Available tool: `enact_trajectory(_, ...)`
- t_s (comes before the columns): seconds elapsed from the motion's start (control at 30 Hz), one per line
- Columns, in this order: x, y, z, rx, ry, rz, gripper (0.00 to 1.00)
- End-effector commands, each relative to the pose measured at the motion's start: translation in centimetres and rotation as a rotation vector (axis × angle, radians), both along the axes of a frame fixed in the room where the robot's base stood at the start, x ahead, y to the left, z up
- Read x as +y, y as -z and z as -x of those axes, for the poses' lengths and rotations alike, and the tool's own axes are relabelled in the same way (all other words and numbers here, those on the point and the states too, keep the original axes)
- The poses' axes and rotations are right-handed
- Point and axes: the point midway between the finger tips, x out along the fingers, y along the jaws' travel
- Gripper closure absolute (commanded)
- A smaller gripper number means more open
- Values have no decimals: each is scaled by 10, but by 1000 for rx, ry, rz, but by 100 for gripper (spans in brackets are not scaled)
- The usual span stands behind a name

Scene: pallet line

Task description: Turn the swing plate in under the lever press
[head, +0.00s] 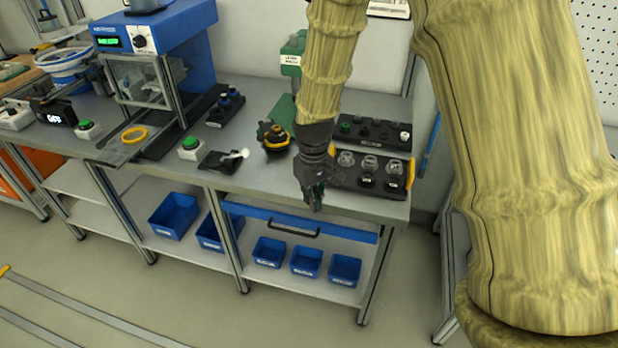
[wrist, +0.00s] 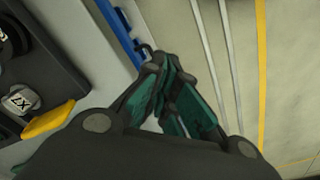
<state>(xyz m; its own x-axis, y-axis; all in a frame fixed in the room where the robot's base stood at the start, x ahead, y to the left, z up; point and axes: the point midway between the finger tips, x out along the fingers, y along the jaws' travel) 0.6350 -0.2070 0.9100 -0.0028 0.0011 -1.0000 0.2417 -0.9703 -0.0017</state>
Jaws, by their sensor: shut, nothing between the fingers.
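The green lever press (head: 291,62) stands at the back of the workbench, partly hidden behind my arm. In front of it sits a dark round piece with a yellow ring (head: 273,136), which looks like the swing plate; it appears out to the left of the press. Whether any of it is under the press cannot be told. My gripper (head: 314,200) hangs at the bench's front edge, to the right of and nearer than that piece, not touching it. In the wrist view my gripper (wrist: 163,62) has its fingers together and empty, above the edge and the floor.
A black rack with clear jars (head: 370,165) and a yellow end stands just right of my gripper. A black tray with a white-knobbed stick (head: 222,160) and a green button box (head: 191,148) lie left. Blue bins (head: 306,262) sit on the shelf below.

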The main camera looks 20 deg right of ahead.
Motion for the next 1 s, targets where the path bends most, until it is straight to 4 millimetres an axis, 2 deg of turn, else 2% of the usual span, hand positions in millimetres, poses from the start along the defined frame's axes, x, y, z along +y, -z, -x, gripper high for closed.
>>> enact_trajectory(0.27, -6, 91, 47, 10, 52, 2, 100)
enact_trajectory(0.4, -10, 142, 84, 11, 88, 2, 100)
enact_trajectory(0.6, -14, 204, 146, 10, 139, 2, 100)
enact_trajectory(0.8, -17, 250, 214, 11, 192, 0, 100)
enact_trajectory(1.0, -19, 278, 278, 8, 241, -2, 100)
